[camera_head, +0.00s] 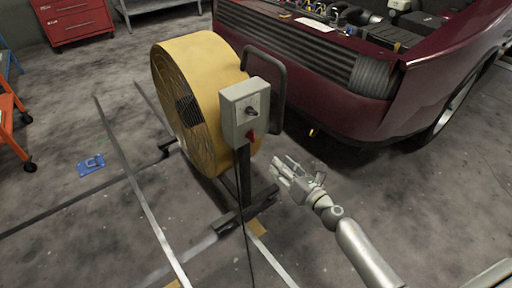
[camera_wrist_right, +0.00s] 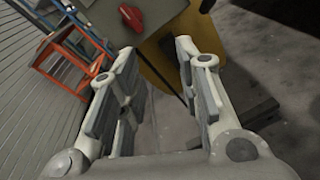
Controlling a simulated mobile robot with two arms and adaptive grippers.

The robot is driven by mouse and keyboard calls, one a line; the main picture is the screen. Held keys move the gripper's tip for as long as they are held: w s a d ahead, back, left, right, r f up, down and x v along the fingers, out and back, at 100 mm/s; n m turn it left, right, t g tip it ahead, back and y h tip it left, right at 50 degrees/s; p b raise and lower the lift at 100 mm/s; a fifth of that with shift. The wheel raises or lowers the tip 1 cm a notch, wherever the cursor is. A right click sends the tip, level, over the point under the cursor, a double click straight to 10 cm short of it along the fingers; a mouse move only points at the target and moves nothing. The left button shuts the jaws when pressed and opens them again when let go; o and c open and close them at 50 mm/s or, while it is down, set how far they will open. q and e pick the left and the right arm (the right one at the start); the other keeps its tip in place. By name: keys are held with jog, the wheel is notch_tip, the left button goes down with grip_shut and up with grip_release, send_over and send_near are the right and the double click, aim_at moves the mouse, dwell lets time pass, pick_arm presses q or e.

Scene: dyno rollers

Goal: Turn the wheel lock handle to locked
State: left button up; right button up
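A red handle (camera_head: 251,135) sticks out low on the front of a grey control box (camera_head: 241,103), fixed to a large yellow drum fan (camera_head: 195,70). I take it for the wheel lock handle, but no label can be read. In the right wrist view a red part (camera_wrist_right: 131,16) shows at the top edge, beyond the fingers. My right gripper (camera_head: 284,170) is to the right of and below the red handle in the head view, apart from it. Its fingers (camera_wrist_right: 160,62) are spread, with nothing between them. My left gripper is in neither view.
A dark red car (camera_head: 330,80) with its hood open stands behind the fan. The fan's black stand (camera_head: 246,210) rests on the floor. A red tool cabinet (camera_head: 75,20) and an orange frame (camera_head: 12,130) stand at left. The floor between is mostly clear.

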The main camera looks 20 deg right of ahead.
aim_at(254, 133)
jog(key=w+a+r+n, duration=0.1)
jog(key=w+n, duration=0.1)
jog(key=w+a+r+n+y+b, duration=0.1)
jog(key=w+r+n, duration=0.1)
jog(key=w+a+r+n, duration=0.1)
jog(key=w+r, duration=0.1)
jog(key=shift+w+a+r+n+t+y+b, duration=0.15)
jog(key=shift+w+a+n+t+y+b, duration=0.15)
jog(key=shift+w+n+t+y, duration=0.1)
jog(key=x, duration=0.3)
jog(key=shift+w, duration=0.2)
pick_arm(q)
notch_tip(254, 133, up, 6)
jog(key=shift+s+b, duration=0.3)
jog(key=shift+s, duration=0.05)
pick_arm(e)
jog(key=shift+w+a, duration=0.25)
jog(key=shift+w, duration=0.3)
jog(key=shift+c, duration=0.2)
grip_shut()
